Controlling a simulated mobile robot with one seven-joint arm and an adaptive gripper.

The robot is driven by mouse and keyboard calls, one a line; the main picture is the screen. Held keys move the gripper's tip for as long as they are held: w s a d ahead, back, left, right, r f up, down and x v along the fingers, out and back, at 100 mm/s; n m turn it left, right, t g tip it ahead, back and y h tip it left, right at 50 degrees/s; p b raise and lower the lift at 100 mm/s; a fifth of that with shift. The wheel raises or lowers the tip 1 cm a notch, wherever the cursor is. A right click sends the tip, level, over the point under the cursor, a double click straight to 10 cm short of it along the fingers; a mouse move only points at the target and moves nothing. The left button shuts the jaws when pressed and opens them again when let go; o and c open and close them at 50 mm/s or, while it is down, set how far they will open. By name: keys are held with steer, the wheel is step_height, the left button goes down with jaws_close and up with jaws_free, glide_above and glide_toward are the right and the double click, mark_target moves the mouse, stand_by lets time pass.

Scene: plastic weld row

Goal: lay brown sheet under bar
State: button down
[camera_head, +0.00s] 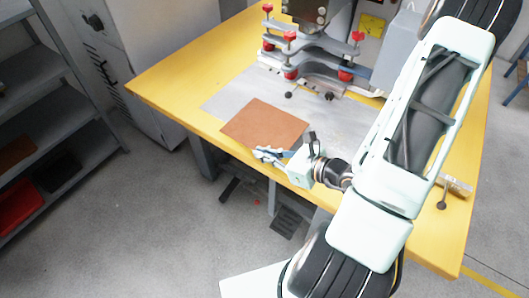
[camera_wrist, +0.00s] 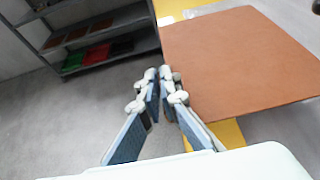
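The brown sheet (camera_head: 265,125) lies flat at the front of the yellow table, partly over a grey plate (camera_head: 232,98). In the wrist view the sheet (camera_wrist: 240,60) fills the upper right, beside my fingers. My gripper (camera_head: 262,154) is at the table's front edge, just in front of the sheet's near edge. In the wrist view my gripper (camera_wrist: 158,85) shows a narrow gap between its blue-padded fingers, with grey floor behind. I see nothing between them. Whether a finger touches the sheet's edge is unclear. The clamp bar (camera_head: 315,80) of the press is behind the sheet.
The press has red knobs (camera_head: 290,36) and stands at the table's back. The yellow table (camera_head: 165,85) is bare at its left. A grey shelf (camera_head: 45,75) stands at the far left. A small metal fitting (camera_head: 455,186) is at the right edge.

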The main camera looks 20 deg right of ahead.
mark_target(273, 147)
steer(key=shift+w+d+f+b, duration=0.8)
steer(key=shift+d+f+b, duration=0.15)
steer(key=shift+b, duration=1.45)
steer(key=shift+w+d, duration=0.15)
steer(key=shift+d, duration=0.1)
steer(key=shift+w+d+f, duration=0.55)
steer(key=shift+w+d, duration=0.15)
steer(key=shift+d, duration=0.15)
steer(key=w+d, duration=0.1)
steer(key=d, duration=0.1)
steer(key=w+d+p, duration=0.1)
steer(key=w+d, duration=0.3)
steer(key=w+d+p, duration=0.1)
steer(key=w+d, duration=0.1)
steer(key=d, duration=0.1)
steer(key=shift+d+f, duration=0.1)
steer(key=shift+f, duration=0.05)
steer(key=shift+w+f+b, duration=0.1)
steer(key=shift+f+b, duration=0.3)
steer(key=shift+f, duration=0.1)
steer(key=shift+f+b, duration=0.55)
steer(key=shift+f, duration=0.05)
steer(key=shift+f+b, duration=0.15)
steer(key=shift+b, duration=0.2)
